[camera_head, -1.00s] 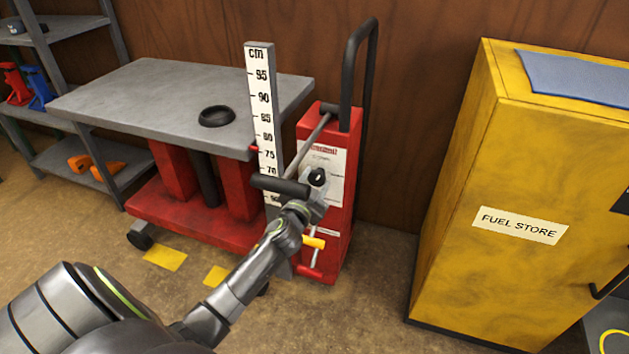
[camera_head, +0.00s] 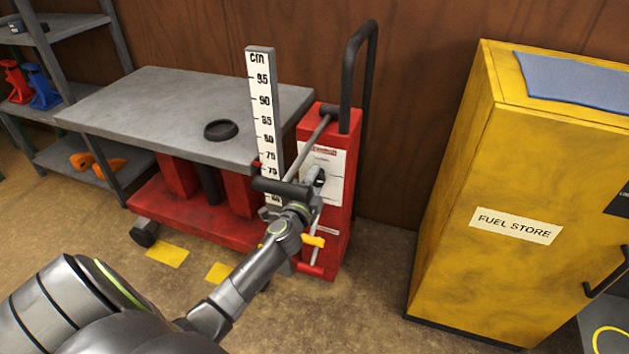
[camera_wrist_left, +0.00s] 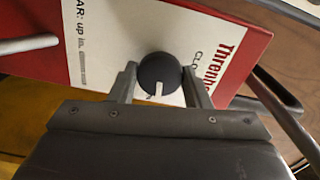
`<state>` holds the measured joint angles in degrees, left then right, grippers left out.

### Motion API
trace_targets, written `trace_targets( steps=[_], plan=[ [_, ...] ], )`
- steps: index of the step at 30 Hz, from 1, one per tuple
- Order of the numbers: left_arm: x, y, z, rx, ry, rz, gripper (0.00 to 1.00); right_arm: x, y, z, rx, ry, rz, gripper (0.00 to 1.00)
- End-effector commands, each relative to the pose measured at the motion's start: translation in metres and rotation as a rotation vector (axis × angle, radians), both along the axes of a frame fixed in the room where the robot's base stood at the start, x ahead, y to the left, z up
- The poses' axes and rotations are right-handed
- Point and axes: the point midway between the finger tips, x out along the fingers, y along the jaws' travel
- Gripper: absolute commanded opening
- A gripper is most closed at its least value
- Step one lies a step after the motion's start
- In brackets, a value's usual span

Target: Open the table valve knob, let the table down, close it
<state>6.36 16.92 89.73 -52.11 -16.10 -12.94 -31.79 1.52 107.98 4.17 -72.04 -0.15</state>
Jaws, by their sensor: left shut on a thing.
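The lift table (camera_head: 150,100) has a grey top on a red base, with its top lying level. A white cm scale (camera_head: 265,110) stands at its right end; the table edge is near the 70–75 marks. The black round valve knob (camera_wrist_left: 158,74) with a white mark sits on the labelled front of the red column (camera_head: 340,215). My left gripper (camera_head: 313,178) is shut on the knob; in the left wrist view its fingers (camera_wrist_left: 160,85) flank the knob on both sides. In the head view the gripper mostly hides the knob. My right gripper is not in view.
A black push handle (camera_head: 372,75) rises behind the column. A yellow fuel cabinet (camera_head: 470,190) stands at right, a shelf rack (camera_head: 75,150) at left. Floor between column and cabinet is clear.

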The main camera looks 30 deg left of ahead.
Motion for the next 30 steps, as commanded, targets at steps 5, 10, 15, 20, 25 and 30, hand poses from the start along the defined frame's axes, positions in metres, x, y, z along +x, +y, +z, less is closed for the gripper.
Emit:
trace_targets(
  steps=[5,10,15,20,25,30],
  plan=[
    [0.000,0.000,-0.001,0.087,0.023,0.000,0.21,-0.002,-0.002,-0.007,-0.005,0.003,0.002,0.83],
    [0.000,0.000,-0.001,0.136,0.036,-0.001,0.21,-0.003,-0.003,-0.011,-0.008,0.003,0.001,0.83],
    [0.000,-0.001,-0.001,0.159,0.041,-0.001,0.21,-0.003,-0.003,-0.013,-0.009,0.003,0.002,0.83],
    [0.000,0.000,-0.002,0.165,0.042,-0.001,0.21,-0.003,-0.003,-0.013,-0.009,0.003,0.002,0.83],
    [-0.001,0.000,-0.002,0.165,0.043,0.000,0.21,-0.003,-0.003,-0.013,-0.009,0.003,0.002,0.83],
    [0.000,0.000,-0.002,0.164,0.042,0.000,0.56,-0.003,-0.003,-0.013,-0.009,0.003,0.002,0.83]
  ],
)
